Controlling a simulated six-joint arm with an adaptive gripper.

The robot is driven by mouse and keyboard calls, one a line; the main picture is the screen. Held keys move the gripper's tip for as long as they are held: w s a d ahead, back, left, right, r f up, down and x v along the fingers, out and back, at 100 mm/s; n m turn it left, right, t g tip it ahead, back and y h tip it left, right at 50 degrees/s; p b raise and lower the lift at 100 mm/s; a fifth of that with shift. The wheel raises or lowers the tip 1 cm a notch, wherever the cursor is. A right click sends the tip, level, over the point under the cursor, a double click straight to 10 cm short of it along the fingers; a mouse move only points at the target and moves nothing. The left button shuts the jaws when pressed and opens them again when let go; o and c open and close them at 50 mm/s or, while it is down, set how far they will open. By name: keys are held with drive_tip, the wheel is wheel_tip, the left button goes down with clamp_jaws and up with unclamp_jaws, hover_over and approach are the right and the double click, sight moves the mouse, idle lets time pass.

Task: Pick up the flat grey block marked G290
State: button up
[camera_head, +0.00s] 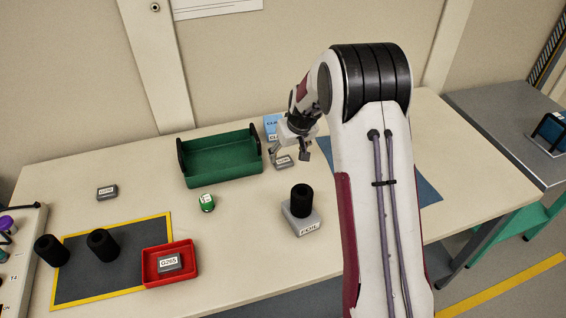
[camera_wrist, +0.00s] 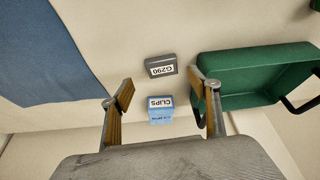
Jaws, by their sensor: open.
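The flat grey block marked G290 (camera_wrist: 161,66) lies on the table, its white label readable but upside down in the wrist view. In the head view, a small grey block (camera_head: 284,162) with a white label, in the same place, shows just under my gripper (camera_head: 289,153). My gripper is open and empty, with its two fingers (camera_wrist: 163,86) apart in the wrist view. The block appears beyond the fingertips, roughly centred between them, and nothing is held. The exact height of the fingers above it is hard to tell.
A blue CLIPS box (camera_wrist: 160,109) stands close to the block. A green bin (camera_head: 220,158) is to its left, and a grey block with a black cylinder (camera_head: 301,212) is nearer. A red tray (camera_head: 149,279) holds block G265 (camera_head: 171,263). Another grey block (camera_head: 107,193) lies far left.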

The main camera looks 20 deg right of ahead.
sight(284, 162)
drive_tip(key=shift+f, duration=0.15)
drive_tip(key=shift+a+x, duration=0.1)
drive_tip(key=shift+x, duration=0.65)
drive_tip(key=shift+a+x, duration=0.15)
drive_tip(key=shift+x, duration=1.6)
drive_tip(key=c, duration=1.2)
